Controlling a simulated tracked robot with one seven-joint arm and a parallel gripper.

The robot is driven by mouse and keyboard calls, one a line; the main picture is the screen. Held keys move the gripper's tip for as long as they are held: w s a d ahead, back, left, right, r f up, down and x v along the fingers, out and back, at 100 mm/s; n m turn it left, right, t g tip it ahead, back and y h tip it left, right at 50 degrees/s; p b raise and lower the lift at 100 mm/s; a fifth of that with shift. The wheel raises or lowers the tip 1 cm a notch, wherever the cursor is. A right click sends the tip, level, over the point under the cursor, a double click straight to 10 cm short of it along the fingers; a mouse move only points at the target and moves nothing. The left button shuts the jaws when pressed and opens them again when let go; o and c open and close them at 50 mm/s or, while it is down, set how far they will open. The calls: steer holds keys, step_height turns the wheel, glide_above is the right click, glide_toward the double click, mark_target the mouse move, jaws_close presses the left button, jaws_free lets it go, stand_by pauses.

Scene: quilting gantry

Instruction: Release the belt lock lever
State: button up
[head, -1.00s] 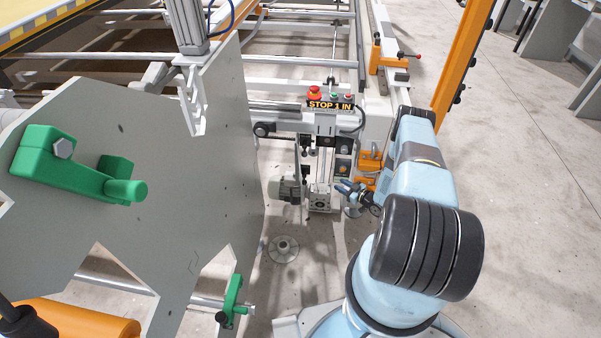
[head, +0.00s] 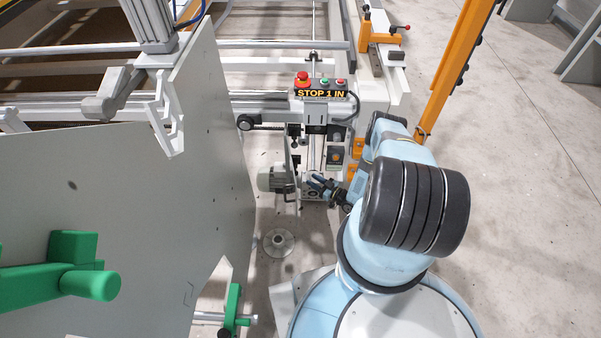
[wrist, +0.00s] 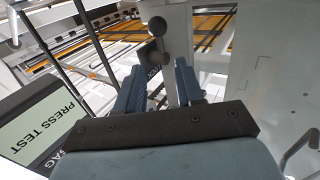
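A lever with a round dark grey knob (wrist: 157,27) and a short stem shows in the wrist view, just beyond my fingertips and roughly in line with the gap between them. It looks like the belt lock lever, but no label confirms this. My gripper (wrist: 159,68) has its two blue fingers apart with nothing clearly held between them. Whether a finger touches the stem cannot be told. In the head view my gripper (head: 318,184) is low by the gantry's end, beside the grey-green motor (head: 272,179). The lever is not clear there.
A control box (head: 321,91) with a red stop button stands above my gripper. A large grey plate (head: 130,200) with green clamps fills the left. An orange post (head: 455,70) rises right of my arm. Floor at right is open.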

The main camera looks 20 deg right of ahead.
mark_target(296, 171)
steer(key=x, duration=0.8)
steer(key=shift+w+a, duration=0.25)
steer(key=shift+a, duration=0.05)
jaws_close()
steer(key=shift+s, duration=0.1)
